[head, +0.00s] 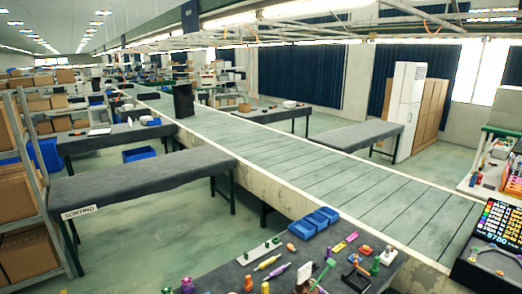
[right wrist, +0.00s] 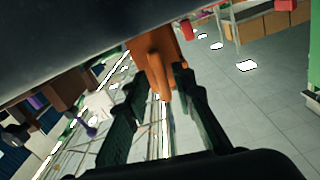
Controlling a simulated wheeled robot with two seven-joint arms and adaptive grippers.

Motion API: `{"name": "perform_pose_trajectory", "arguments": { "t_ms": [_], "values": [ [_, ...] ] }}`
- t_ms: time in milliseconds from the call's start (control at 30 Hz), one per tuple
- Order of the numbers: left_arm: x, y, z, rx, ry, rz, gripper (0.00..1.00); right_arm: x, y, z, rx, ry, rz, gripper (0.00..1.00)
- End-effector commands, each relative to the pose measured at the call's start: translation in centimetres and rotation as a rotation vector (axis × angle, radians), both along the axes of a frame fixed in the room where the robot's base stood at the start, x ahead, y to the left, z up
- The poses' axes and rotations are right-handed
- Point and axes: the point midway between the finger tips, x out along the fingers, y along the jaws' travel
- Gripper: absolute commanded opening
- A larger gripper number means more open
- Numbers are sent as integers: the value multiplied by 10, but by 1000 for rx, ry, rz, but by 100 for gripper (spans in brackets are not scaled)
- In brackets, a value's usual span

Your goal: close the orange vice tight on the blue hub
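An orange piece (right wrist: 160,70) shows in the right wrist view at the fingertips of my right gripper (right wrist: 162,78); it may be part of the vice. The two dark fingers stand apart, one on each side of its lower end. I cannot tell whether they touch it. I cannot make out the blue hub for sure. Neither gripper shows in the head view, and my left gripper is in no view.
A dark table (head: 225,284) in front holds several small coloured tools and parts. Blue bins (head: 313,222) stand at its back edge. A long conveyor (head: 285,165) runs behind it. A lit display panel (head: 495,228) stands at the right. A grey sorting table (head: 140,180) is at the left.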

Motion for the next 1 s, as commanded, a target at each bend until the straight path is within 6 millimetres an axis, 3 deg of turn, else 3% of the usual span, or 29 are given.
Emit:
{"name": "perform_pose_trajectory", "arguments": {
  "t_ms": [500,1000],
  "values": [
    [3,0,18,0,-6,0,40,-43,-34,1,-1,1,-1,23],
    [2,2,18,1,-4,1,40,-52,-41,-1,-2,1,-1,23]
  ]
}}
